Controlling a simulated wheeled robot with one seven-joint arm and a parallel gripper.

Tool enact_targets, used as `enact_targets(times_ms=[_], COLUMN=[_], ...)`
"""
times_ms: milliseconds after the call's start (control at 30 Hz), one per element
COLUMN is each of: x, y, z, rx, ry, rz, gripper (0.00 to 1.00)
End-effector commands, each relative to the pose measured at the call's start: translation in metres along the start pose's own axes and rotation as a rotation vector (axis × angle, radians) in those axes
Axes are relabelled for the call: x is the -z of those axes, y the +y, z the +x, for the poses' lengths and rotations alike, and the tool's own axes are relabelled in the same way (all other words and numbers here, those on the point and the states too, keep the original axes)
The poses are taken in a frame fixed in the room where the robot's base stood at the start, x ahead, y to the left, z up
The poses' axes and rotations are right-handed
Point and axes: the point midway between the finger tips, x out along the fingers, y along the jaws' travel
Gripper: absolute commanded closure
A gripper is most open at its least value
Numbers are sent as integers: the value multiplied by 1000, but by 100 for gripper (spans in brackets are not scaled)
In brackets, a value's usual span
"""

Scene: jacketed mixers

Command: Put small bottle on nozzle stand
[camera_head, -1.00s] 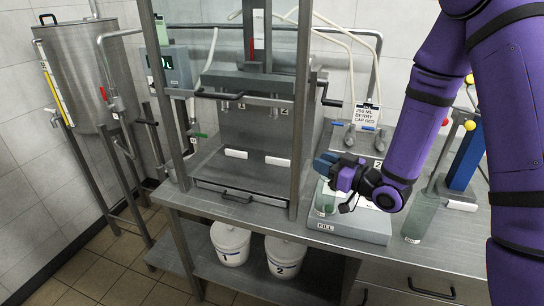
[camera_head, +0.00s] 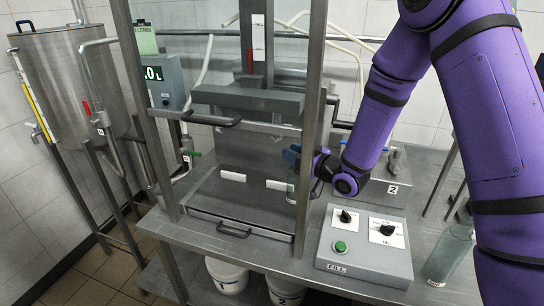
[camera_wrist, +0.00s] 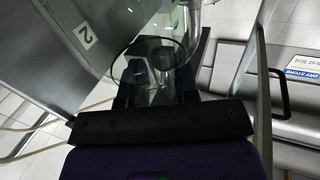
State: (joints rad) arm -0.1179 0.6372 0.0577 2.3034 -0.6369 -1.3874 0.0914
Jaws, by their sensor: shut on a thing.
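My gripper (camera_head: 293,156) is shut on the small bottle (camera_head: 291,192), a clear vessel held at the right front post of the metal frame. The post hides part of it. In the wrist view the clear bottle (camera_wrist: 148,60) shows between the fingers, its round rim towards the camera. A metal stand marked 2 (camera_head: 393,189) sits behind the control box, partly hidden by my arm; I take it for the nozzle stand. A plate marked 2 (camera_wrist: 85,37) also shows in the wrist view. I cannot tell the gap between bottle and any surface.
The control box (camera_head: 365,248) with a green button and two knobs stands at the bench front. A taller clear bottle (camera_head: 450,252) is at right. The frame's deck (camera_head: 235,205) has two white blocks and a front handle. Two white buckets (camera_head: 228,275) stand below.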

Motion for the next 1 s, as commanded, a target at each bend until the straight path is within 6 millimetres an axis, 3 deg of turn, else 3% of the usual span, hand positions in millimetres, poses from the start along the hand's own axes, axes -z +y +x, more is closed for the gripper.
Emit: enact_targets(times_ms=[200, 333, 600, 800, 1000], x=[0, 0, 0, -31, -34], y=[-1, 0, 0, 0, 0], z=[48, 64, 82, 80, 80], rx=[3, 1, 1, 0, 0], ry=[2, 1, 0, -2, 1], rz=[-2, 0, 0, 1, -1], gripper=[100, 100, 100, 100, 100])
